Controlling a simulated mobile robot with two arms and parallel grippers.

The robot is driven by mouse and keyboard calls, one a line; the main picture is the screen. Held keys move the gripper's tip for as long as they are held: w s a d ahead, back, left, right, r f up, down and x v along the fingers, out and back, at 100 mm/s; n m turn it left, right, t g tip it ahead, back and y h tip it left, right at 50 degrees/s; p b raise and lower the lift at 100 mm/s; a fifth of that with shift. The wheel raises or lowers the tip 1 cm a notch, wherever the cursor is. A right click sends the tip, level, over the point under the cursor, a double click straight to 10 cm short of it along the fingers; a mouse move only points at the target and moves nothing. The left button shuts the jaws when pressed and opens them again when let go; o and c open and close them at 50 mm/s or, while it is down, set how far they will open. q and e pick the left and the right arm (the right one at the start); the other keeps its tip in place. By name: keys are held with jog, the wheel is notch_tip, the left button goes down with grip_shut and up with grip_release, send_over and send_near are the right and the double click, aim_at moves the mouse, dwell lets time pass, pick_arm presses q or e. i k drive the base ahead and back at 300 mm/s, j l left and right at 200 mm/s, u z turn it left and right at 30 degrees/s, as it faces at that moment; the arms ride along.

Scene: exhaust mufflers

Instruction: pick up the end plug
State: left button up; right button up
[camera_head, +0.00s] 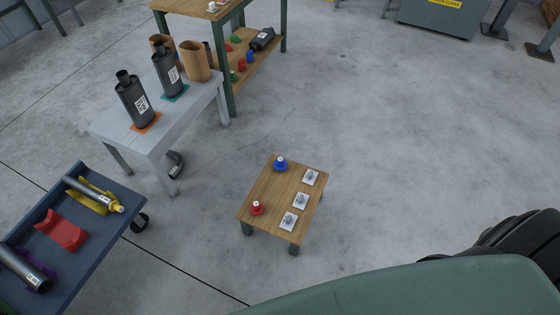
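A small wooden-topped table (277,193) stands on the floor near the middle. On it are a blue round piece (280,163) with a pale top at the back and a red round piece (256,208) with a pale top at the front left. Three small grey pieces sit on white squares along its right side: back (311,177), middle (301,200) and front (289,220). They are too small to tell which of these pieces is the end plug. Neither of my grippers is in view.
A grey table (190,112) holds two dark canisters (134,100) (168,70) and brown cylinders (196,62). A blue cart (98,248) with tubes stands at left. A wooden shelf unit (262,72) stands behind. Floor right of the small table is clear.

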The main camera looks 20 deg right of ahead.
aim_at(280, 164)
jog(key=u, duration=1.7)
jog(key=z, duration=2.25)
jog(key=i+j, duration=0.55)
jog(key=i+j+u, duration=0.1)
jog(key=i+j, duration=0.5)
jog(key=i, duration=0.15)
